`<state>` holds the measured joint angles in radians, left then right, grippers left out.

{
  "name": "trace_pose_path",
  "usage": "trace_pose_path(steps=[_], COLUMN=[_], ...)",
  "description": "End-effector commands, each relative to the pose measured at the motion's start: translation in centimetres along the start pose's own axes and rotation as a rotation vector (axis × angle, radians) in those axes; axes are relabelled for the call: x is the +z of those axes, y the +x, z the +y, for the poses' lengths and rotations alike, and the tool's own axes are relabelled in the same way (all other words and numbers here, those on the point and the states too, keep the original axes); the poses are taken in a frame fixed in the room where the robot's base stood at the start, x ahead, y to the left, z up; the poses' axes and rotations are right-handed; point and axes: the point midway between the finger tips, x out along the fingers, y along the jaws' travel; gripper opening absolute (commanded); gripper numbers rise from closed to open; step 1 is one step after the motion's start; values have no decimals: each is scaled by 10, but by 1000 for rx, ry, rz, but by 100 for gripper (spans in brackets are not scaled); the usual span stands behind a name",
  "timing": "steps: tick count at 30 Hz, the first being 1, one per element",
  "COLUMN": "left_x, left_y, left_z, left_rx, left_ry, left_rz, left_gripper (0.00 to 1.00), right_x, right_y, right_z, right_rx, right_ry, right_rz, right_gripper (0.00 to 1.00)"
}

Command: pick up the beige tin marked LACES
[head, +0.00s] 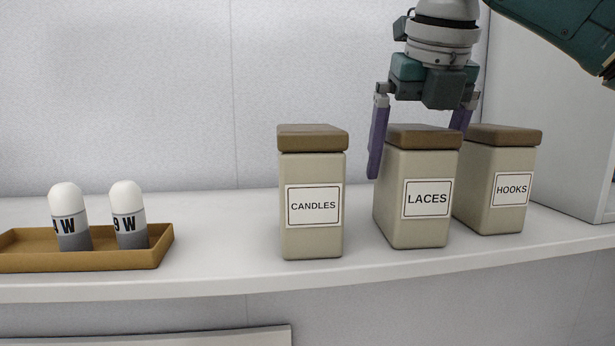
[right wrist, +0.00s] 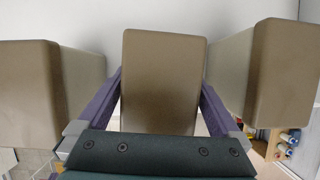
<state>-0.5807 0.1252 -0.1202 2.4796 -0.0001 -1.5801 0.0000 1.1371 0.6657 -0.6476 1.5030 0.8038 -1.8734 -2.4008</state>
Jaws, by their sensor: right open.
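The beige tin marked LACES (head: 413,221) stands upright on the white shelf, between two similar tins, with a brown lid. My right gripper (head: 418,150) is above it, pointing down and open. One purple finger hangs at the lid's left side and the other at its right, partly hidden behind the lid. In the right wrist view the brown lid of the LACES tin (right wrist: 163,75) lies between the two spread fingers (right wrist: 160,105), with a small gap showing on each side. My left gripper is not in view.
The CANDLES tin (head: 313,236) stands to the left and the HOOKS tin (head: 512,208) close on the right. A brown tray (head: 120,261) with two white-and-grey bulbs (head: 129,215) is at the far left. The shelf's front edge (head: 230,285) runs just before the tins.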

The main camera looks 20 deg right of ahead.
Motion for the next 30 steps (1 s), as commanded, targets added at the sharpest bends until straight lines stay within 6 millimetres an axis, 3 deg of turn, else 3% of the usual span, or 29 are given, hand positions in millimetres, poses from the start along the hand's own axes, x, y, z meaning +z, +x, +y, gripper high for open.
trace_pose_path(steps=[4,12,30], left_x=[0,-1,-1], left_y=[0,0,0], left_z=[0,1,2], left_rx=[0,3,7], left_ry=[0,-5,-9], left_rz=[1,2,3], left_gripper=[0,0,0], right_x=[1,1,1], right_y=[16,19,18], right_z=[0,0,0], right_rx=[-1,0,0], right_ry=[2,1,2], right_rz=[0,-2,-2], right_gripper=[100,98,30])
